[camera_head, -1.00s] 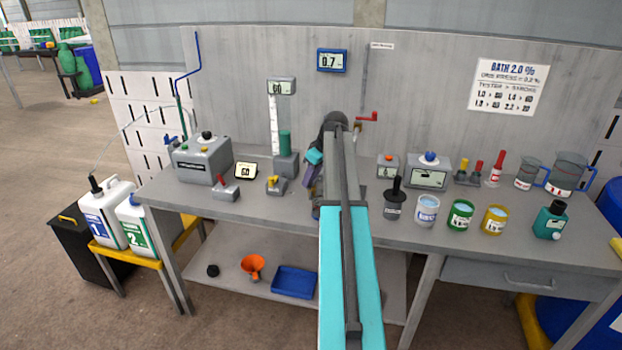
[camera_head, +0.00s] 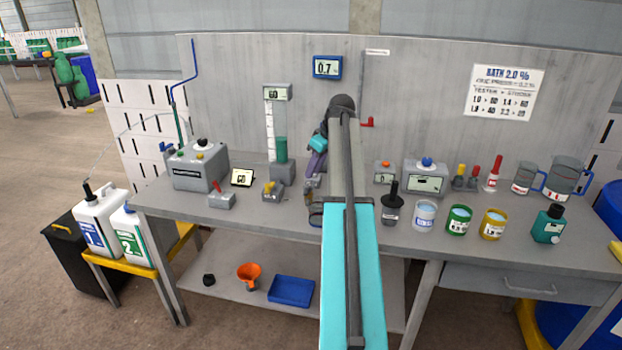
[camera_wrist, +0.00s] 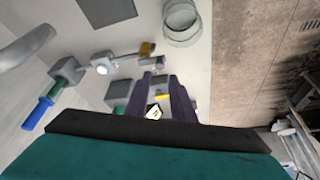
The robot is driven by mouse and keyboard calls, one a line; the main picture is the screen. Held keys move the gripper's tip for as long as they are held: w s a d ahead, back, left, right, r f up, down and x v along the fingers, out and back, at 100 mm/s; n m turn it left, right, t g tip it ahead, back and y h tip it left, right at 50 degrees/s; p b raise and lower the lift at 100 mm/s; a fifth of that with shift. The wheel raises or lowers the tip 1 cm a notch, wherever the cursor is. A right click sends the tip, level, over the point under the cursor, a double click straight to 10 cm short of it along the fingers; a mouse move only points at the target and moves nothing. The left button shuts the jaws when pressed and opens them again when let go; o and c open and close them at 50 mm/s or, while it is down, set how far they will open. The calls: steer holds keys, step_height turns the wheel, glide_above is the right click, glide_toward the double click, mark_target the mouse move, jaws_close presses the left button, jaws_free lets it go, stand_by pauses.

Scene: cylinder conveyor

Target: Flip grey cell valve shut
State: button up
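Small grey valve blocks stand on the bench in the head view; no label shows which is the cell valve. One (camera_head: 221,200) has a red lever tilted up to the left. Another (camera_head: 272,192) has a yellow lever and sits before the column with the green cylinder (camera_head: 281,150). My gripper (camera_head: 312,194) is low over the bench, right of the yellow-lever block and partly hidden by my arm. In the wrist view its two purple fingers (camera_wrist: 163,88) are apart, with no object seen held. A yellow part (camera_wrist: 162,97) and a white display (camera_wrist: 153,112) show between or behind them.
A grey instrument box (camera_head: 198,165) and a small display (camera_head: 242,177) stand left. A red wall lever (camera_head: 367,122) is close by my arm.

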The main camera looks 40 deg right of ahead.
steer(key=v, duration=0.6)
steer(key=shift+b, duration=0.45)
steer(key=shift+s, duration=0.15)
